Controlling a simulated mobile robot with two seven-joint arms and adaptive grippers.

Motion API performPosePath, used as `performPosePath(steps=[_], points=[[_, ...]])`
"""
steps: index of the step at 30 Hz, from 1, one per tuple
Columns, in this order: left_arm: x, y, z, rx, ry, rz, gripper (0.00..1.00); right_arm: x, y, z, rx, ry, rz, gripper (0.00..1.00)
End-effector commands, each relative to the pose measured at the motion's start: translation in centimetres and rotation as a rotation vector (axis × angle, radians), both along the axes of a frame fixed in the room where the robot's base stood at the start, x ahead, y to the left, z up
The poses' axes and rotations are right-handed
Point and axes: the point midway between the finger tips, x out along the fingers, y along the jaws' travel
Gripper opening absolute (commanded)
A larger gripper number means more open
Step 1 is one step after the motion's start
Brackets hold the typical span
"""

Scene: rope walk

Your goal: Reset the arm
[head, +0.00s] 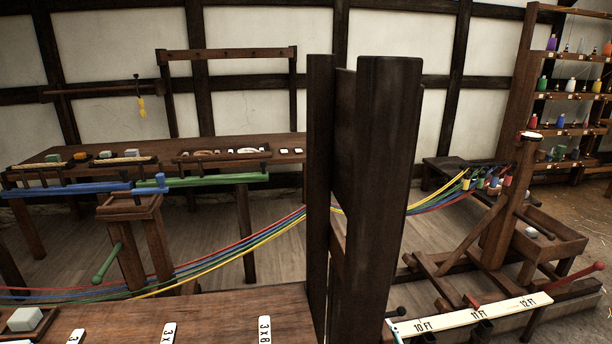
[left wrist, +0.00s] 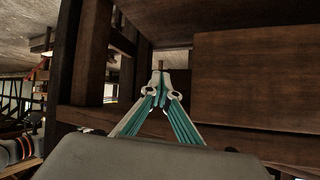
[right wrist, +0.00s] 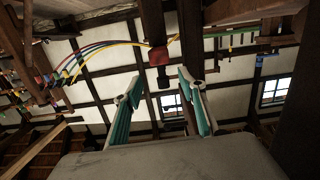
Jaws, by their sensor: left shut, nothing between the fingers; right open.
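My left gripper (left wrist: 161,88) shows in the left wrist view with its teal-padded fingers drawn together at the tips. It is shut and nothing shows between the fingers. Dark brown wooden panels and posts stand close around and beyond it. My right gripper (right wrist: 158,84) shows in the right wrist view with its two fingers apart. It is open and empty, with a dark post and a red block (right wrist: 158,56) beyond its tips. Neither gripper shows in the head view, so where they sit relative to the bench there is hidden.
Thick dark posts (head: 385,170) rise mid-view behind the front bench (head: 215,305). Coloured strands (head: 245,242) run past them to a hook frame at right. A marked measuring board (head: 470,314) lies front right. A spool shelf (head: 570,95) stands back right. Plank floor (head: 215,225) is open.

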Motion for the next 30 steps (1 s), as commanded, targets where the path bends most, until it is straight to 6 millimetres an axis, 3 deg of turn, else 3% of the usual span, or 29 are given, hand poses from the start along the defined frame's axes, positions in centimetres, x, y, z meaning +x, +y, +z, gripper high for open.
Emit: performPosePath(steps=[1, 6, 12, 15, 19, 30], points=[[0.0, 0.0, 0.0, 0.000, 0.000, 0.000, 0.00, -2.7, -0.5, -2.9, -0.026, 0.056, 0.010, 0.41], [0.0, 0.0, 0.0, 0.000, 0.000, 0.000, 0.00, -11.5, -1.5, -9.9, -0.101, 0.222, 0.053, 0.41], [0.0, 0.0, 0.0, 0.000, 0.000, 0.000, 0.00, -20.4, -2.1, -14.7, -0.159, 0.375, 0.106, 0.41], [0.0, 0.0, 0.0, 0.000, 0.001, 0.000, 0.00, -23.1, -2.2, -15.9, -0.175, 0.420, 0.124, 0.41], [0.0, 0.0, 0.0, 0.000, 0.001, 0.000, 0.00, -24.7, -2.2, -16.4, -0.183, 0.445, 0.135, 0.41], [0.0, 0.0, 0.0, 0.000, 0.001, 0.000, 0.00, -24.7, -2.2, -16.4, -0.183, 0.445, 0.135, 0.41]])
